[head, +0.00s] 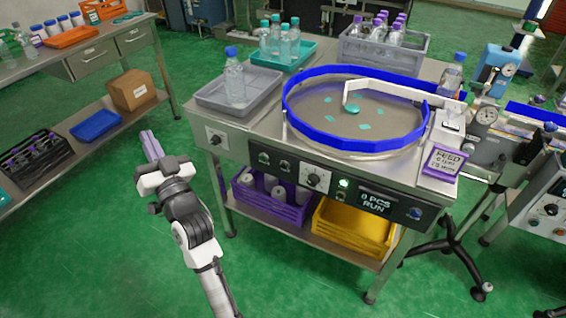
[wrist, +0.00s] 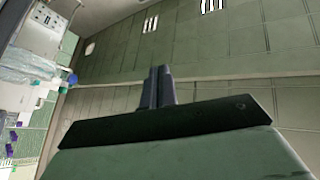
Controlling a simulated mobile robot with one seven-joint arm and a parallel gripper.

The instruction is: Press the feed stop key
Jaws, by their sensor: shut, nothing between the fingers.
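The front control panel (head: 300,175) of the feeder table carries dark keys (head: 264,158), a large knob (head: 313,179), a lit green button (head: 344,183) with a small key (head: 341,196) below it, and a blue button (head: 415,213) at the right end. The display (head: 376,200) reads "0 PCS RUN". No label shows clearly enough to tell which is the feed stop key. My gripper (head: 150,145) is left of the panel, apart from it, pointing up and away. Its fingers are together and empty, as the wrist view also shows (wrist: 157,78).
A grey tray with a bottle (head: 210,100) is at the table's left. Purple (head: 250,205) and yellow (head: 330,230) crates sit below. Green floor is clear around my arm.

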